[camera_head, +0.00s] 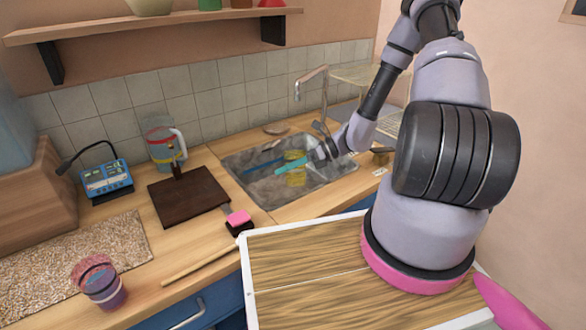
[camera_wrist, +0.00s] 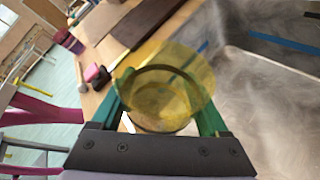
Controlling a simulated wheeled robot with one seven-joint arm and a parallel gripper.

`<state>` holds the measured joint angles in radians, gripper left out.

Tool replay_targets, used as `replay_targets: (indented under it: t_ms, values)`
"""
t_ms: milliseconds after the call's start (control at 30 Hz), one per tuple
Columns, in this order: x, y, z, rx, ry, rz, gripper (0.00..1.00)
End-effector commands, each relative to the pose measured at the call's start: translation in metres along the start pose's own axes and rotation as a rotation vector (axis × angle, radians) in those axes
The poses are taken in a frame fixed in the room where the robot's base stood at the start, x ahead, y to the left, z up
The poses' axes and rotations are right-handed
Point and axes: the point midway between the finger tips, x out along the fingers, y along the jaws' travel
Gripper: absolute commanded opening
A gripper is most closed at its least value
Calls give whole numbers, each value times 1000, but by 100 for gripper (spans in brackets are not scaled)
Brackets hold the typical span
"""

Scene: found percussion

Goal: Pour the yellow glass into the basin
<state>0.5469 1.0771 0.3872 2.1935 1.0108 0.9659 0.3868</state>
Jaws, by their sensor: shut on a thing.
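The yellow glass (camera_wrist: 165,80) is see-through and sits between the two teal fingers of my gripper (camera_wrist: 167,95) in the wrist view. My gripper is shut on it. In the head view the yellow glass (camera_head: 295,178) shows small behind the teal fingers (camera_head: 294,167), within the outline of the basin. The basin (camera_head: 247,186) is a grey, worn metal sink set into the wooden counter; its wall also shows at the right of the wrist view (camera_wrist: 270,90). I cannot tell what the glass holds or how far it tilts.
A dark board (camera_head: 188,193), a pink sponge (camera_head: 239,217) and a wooden stick (camera_head: 199,265) lie left of the basin. A clear jug (camera_head: 163,146) stands behind the board. The tap (camera_head: 323,90) rises behind the basin. A purple cup (camera_head: 100,283) stands at front left.

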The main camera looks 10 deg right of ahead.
Motion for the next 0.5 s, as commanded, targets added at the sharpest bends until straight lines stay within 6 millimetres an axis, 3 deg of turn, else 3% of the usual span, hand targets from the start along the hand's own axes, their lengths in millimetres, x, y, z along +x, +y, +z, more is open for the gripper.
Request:
replay_targets:
  t_ms: [100, 500]
  values:
    - [-5, 15, 7, -84, -12, -35, 0]
    - [-3, 28, -1, -313, -47, -127, 0]
